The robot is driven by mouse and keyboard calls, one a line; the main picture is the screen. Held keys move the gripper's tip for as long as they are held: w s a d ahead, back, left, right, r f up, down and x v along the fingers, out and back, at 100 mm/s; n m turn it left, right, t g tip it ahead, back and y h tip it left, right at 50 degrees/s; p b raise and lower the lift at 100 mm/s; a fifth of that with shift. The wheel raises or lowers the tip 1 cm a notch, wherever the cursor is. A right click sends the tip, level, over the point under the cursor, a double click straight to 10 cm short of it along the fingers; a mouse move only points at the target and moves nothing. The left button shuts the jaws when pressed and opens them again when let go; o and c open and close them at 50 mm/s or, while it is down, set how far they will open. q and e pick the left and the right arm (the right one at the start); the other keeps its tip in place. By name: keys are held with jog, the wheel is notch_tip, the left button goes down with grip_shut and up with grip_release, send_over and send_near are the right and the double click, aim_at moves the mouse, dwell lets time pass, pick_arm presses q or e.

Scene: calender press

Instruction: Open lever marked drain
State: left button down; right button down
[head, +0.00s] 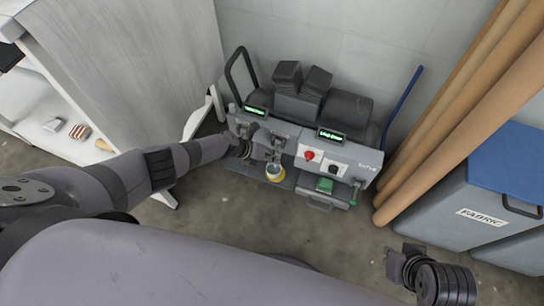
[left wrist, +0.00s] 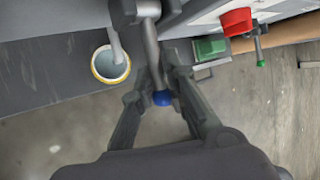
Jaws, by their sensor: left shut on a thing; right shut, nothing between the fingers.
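A grey machine (head: 310,140) stands against the wall in the head view. In the left wrist view, a metal lever with a blue tip (left wrist: 162,98) runs between the fingers of my left gripper (left wrist: 156,72). The left gripper is shut on this lever; in the head view it is at the machine's left front (head: 246,149). A second lever, with a green tip (head: 353,202), hangs at the machine's right end and also shows in the left wrist view (left wrist: 260,62). I cannot read a drain label on either. My right gripper (head: 393,262) is shut and empty, low at the right.
A red knob (head: 309,155) is on the front panel. Tan rolls (head: 455,115) and a fabric bin (head: 485,205) stand at the right, a grey panel (head: 130,65) at the left. The floor in front is clear.

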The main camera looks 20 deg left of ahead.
pick_arm(q)
jog(key=shift+a, duration=0.25)
jog(key=c, duration=1.8)
grip_release()
jog(key=shift+o, duration=0.7)
jog(key=shift+d, duration=0.1)
jog(key=v, duration=1.2)
